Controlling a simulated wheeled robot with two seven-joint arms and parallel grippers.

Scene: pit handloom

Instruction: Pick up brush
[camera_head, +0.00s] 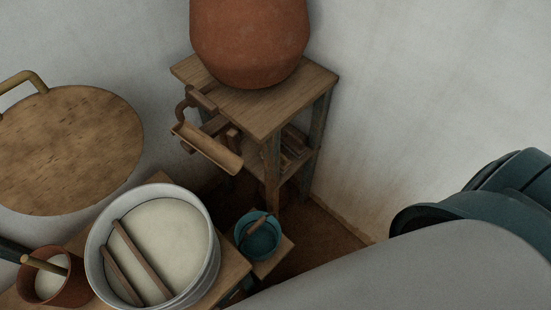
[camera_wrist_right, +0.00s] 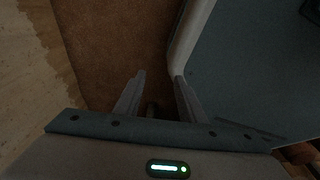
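No brush head is plain to see, and I cannot tell which handled item is the brush. A pale wooden handle (camera_head: 43,265) leans out of a rust-red pot (camera_head: 72,290) with whitish contents at lower left. A shorter brown stick (camera_head: 259,224) rests in a small teal pot (camera_head: 243,240). In the right wrist view my right gripper (camera_wrist_right: 158,82) has its two fingers apart with nothing visible between them, over brown floor. In the head view my right arm fills the lower right, and its fingers are hidden. My left gripper is not in view.
A large white tub (camera_head: 212,262) with two wooden slats stands on a wooden bench (camera_head: 232,273). A wooden stand (camera_head: 262,112) carries a big clay pot (camera_head: 250,40); a curved wooden piece (camera_head: 208,150) hangs at its side. A round wooden board (camera_head: 70,150) is at left. White walls close the corner.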

